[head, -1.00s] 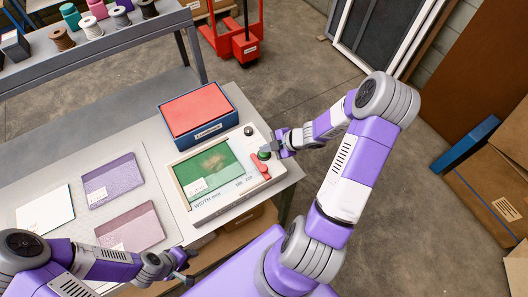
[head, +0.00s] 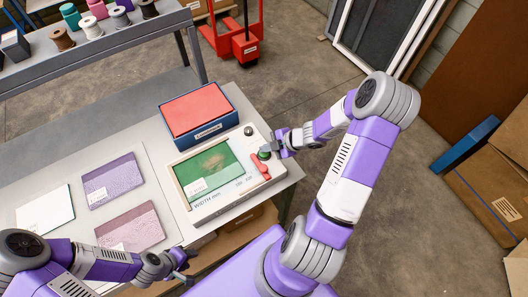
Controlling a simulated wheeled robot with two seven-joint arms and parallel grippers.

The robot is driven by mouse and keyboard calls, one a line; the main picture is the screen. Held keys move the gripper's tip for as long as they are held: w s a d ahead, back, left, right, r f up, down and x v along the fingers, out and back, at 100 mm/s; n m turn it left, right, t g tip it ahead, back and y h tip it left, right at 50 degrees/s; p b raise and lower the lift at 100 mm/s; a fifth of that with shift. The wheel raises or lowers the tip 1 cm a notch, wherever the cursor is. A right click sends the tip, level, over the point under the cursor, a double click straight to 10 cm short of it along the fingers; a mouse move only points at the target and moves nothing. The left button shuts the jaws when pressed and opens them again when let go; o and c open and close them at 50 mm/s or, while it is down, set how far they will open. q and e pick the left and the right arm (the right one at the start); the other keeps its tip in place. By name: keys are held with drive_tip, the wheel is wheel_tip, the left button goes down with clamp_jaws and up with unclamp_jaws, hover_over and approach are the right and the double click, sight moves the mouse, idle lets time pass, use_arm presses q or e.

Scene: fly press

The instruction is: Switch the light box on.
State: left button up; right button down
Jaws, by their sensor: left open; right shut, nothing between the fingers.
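The light box (head: 181,222) is a pale, low box at the table's right end. A green sheet (head: 207,168) with a white label and a brownish patch lies on its top. On its right side are a dark green round button (head: 264,154), a red lever-like part (head: 261,167) and a silver knob (head: 249,131). My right gripper (head: 272,149) is shut and empty, its tips right at the green button; I cannot tell whether they touch it. My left gripper (head: 184,268) is open and empty near the table's front edge, apart from the box.
A blue box with a red top (head: 198,108) stands directly behind the light box. Purple (head: 112,180) and mauve (head: 130,226) swatches and a white sheet (head: 45,208) lie to the left. A shelf with spools (head: 100,48) stands at the back left.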

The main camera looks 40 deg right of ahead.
sight(267, 154)
drive_tip(key=shift+f, duration=0.1)
drive_tip(key=shift+f, duration=0.35)
drive_tip(key=shift+f+b, duration=0.15)
drive_tip(key=shift+b, duration=0.25)
idle(0.3)
drive_tip(key=shift+r+p, duration=0.6)
drive_tip(key=shift+p, duration=0.15)
wheel_tip(267, 154, up, 6)
drive_tip(key=p, duration=0.6)
